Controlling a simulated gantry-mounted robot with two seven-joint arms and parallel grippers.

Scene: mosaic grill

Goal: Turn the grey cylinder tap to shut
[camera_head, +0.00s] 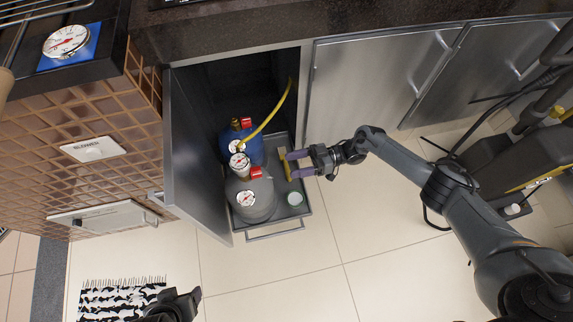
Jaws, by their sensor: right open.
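The grey cylinder (262,205) stands in a pulled-out tray (305,208) in front of the open cabinet. Its red tap (257,172) is at the top, beside a round gauge (240,161). Behind it is a blue cylinder (250,150) with its own red tap (246,122) and a yellow hose (270,117). My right gripper (289,165) has purple fingers, open and empty, pointing left. It is to the right of the grey cylinder's tap, apart from it in the picture. My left gripper (187,300) is dark at the bottom edge; its jaws are unclear.
The cabinet door (190,150) stands open on the left of the cylinders. Another gauge (246,198) shows low on the grey cylinder. A yellow bar-like item (285,172) and a small pale round item (295,198) are in the tray. Tiled floor (290,275) is clear in front.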

